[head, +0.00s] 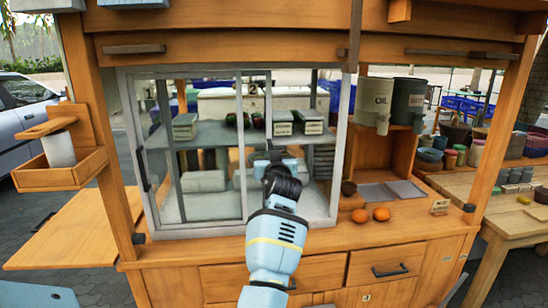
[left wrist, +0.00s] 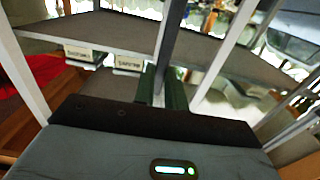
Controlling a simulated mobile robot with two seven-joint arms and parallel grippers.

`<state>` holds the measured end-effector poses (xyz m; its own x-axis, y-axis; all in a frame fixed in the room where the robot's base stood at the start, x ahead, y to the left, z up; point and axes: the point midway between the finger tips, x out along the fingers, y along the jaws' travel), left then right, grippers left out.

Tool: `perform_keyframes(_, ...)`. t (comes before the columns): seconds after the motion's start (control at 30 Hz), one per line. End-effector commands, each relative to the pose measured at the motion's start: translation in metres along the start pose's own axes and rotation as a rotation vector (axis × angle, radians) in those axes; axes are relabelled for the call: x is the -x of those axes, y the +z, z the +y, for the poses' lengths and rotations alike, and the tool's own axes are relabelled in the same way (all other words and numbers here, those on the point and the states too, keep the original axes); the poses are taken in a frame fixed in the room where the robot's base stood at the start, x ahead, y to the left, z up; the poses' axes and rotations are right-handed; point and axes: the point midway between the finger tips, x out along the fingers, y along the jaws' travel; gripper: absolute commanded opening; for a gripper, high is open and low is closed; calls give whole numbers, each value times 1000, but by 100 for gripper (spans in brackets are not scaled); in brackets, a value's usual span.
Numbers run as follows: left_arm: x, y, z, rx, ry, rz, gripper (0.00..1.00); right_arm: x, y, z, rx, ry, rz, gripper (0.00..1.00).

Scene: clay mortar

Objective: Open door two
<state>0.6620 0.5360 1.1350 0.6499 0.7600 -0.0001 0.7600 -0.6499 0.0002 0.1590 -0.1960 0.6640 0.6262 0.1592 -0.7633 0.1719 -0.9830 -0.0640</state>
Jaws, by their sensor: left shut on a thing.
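A glass-fronted cabinet has sliding doors in pale metal frames. Door one (head: 148,93) is on the left, with a dark handle on its left edge. Door two (head: 254,88) carries a "2" near its upright bar (head: 269,115) and overlaps door one. The cabinet's right part looks open. My left gripper (head: 272,163) is shut at the lower part of that bar, apparently on door two's handle, which the gripper hides. In the left wrist view, a metal upright (left wrist: 163,60) runs down toward the gripper's dark edge. My right gripper is out of view.
Labelled boxes (head: 308,121) stand on the cabinet shelf. Two oranges (head: 371,214) lie on the counter to the right. An oil canister (head: 374,98) and a grey canister (head: 407,102) stand above. A cup holder (head: 60,150) is at the left post.

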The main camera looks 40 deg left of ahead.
Motion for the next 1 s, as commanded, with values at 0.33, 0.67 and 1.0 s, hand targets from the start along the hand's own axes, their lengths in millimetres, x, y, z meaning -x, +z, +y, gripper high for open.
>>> perform_keyframes(0.33,0,-2,-4,1,-3,3,0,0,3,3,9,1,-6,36)
perform_keyframes(0.67,0,-2,-3,1,-2,2,35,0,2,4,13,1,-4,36)
perform_keyframes(1.0,3,0,-2,0,-1,1,35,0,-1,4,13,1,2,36)
